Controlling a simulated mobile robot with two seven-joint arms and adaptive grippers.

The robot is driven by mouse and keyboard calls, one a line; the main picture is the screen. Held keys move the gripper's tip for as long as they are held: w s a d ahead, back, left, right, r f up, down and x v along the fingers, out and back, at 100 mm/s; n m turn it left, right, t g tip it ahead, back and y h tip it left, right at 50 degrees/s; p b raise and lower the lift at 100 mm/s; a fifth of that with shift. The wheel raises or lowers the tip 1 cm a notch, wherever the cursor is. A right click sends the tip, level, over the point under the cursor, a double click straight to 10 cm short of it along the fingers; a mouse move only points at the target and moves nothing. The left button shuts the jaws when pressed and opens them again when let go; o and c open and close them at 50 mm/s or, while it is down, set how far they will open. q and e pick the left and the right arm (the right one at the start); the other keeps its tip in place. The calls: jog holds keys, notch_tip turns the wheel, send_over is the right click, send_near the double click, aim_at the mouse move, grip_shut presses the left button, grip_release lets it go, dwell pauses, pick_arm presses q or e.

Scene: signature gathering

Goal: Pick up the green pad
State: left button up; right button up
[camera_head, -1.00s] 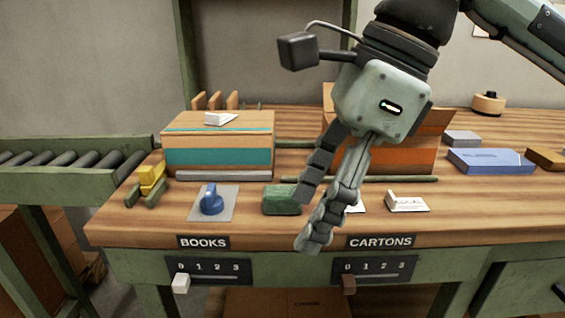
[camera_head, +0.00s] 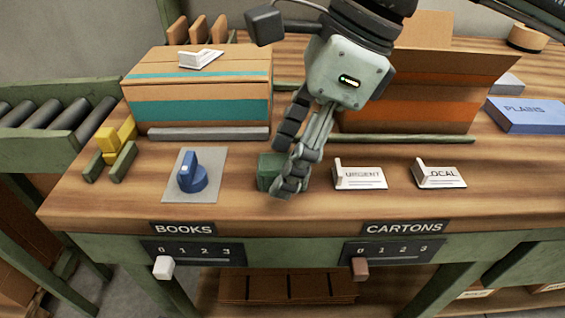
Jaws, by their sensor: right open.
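The green pad (camera_head: 267,170) is a small dark green block on the wooden table, between the blue knob and the URGENT card. My right gripper (camera_head: 279,172) reaches down from above, with its fingers in front of and over the pad. The fingers hide the pad's middle and part of its right side. The gripper is open; I cannot tell whether a finger touches the pad. My left gripper is not in view.
A blue knob (camera_head: 192,176) on a grey plate stands left of the pad. Cards reading URGENT (camera_head: 360,177) and LOCAL (camera_head: 440,174) stand to the right. A teal-striped box (camera_head: 200,92) and an orange-striped box (camera_head: 425,100) stand behind. A yellow piece (camera_head: 112,142) sits at the left.

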aim_at(267, 161)
jog(key=shift+a+f, duration=0.25)
jog(key=shift+f, duration=0.35)
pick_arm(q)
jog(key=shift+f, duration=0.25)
pick_arm(e)
jog(key=c, duration=1.2)
jog(key=shift+r, duration=0.1)
jog(key=shift+c, duration=0.3)
jog(key=shift+r, duration=0.25)
notch_tip(267, 161, up, 4)
jog(key=shift+f+b, duration=0.15)
jog(key=shift+b, duration=0.2)
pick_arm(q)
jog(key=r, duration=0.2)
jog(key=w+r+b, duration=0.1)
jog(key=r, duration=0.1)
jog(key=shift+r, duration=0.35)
pick_arm(e)
jog(key=s+a+r, duration=0.5)
jog(key=a+r, duration=0.1)
jog(key=a, duration=0.4)
jog(key=shift+s+a+r, duration=0.15)
jog(key=shift+s+r, duration=0.15)
jog(key=shift+r, duration=0.05)
